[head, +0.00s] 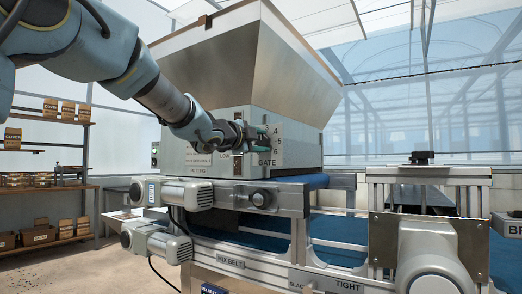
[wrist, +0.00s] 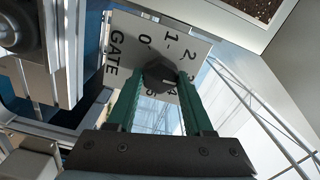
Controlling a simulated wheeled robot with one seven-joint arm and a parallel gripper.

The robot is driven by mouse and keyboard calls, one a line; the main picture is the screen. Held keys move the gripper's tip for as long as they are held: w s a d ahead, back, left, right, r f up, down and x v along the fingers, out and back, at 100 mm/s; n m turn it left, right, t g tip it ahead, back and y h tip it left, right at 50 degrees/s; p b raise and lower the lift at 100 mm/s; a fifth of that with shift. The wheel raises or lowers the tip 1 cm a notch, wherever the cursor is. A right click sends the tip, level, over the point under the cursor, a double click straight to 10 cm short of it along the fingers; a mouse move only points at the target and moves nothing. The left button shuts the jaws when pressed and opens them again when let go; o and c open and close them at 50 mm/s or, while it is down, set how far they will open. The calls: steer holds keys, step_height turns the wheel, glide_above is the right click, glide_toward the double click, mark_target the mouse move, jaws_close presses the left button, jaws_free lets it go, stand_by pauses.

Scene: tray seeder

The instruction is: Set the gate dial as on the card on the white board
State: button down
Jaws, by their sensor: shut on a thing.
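The gate dial is a dark knob (wrist: 160,73) on a pale plate marked GATE (wrist: 118,52), with numbers around it, in the wrist view. The numbers 0, 1 and 2 read clearly; those toward the right finger are partly covered. My gripper (wrist: 162,82) has its two green fingers on either side of the knob and is shut on it. I cannot make out where the knob's pointer stands. The card and white board are not in view.
The metal hopper (head: 250,55) rises above the plate. Below it runs a blue belt (head: 335,238) with a rail and motors (head: 178,193). A metal stand (head: 430,215) is at the right. Shelves with boxes (head: 50,190) stand at the left; open floor lies in front of them.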

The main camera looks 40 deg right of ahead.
steer(key=m+b, duration=0.2)
steer(key=m, duration=0.1)
steer(key=m+b, duration=0.1)
steer(key=m, duration=0.1)
steer(key=shift+f, duration=0.25)
steer(key=shift+m+b, duration=0.95)
steer(key=shift+m, duration=1.15)
steer(key=shift+c, duration=1.4)
jaws_free()
steer(key=shift+r, duration=0.1)
steer(key=v, duration=1)
steer(key=shift+a+b, duration=0.35)
steer(key=shift+a, duration=0.05)
